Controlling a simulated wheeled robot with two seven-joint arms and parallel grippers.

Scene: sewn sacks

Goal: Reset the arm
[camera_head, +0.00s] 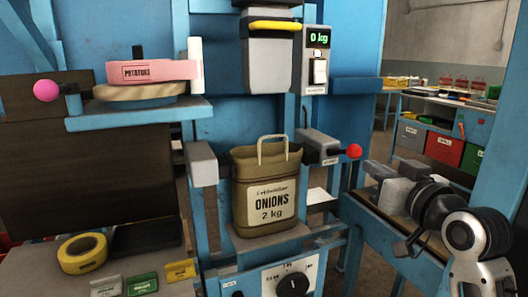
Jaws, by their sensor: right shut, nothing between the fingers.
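My right arm comes in at the lower right, with a silver and black joint. My right gripper (390,178) is at its far end, over the blue-framed bench on the right. Its grey blocks are small and partly overlap the dark wrist. It is shut and holds nothing. It is to the right of the olive sack (265,188) and apart from it. The sack stands upright below the spout, its handle loop up, labelled "ONIONS 2 kg". My left gripper is not in view.
A red-knobbed clamp (353,151) juts out between sack and gripper. The scale display (318,38) reads 0 kg. A left shelf (140,113) bears a pink "POTATOES" item (155,71). Yellow tape (82,253) lies lower left. Coloured bins (443,147) stand behind.

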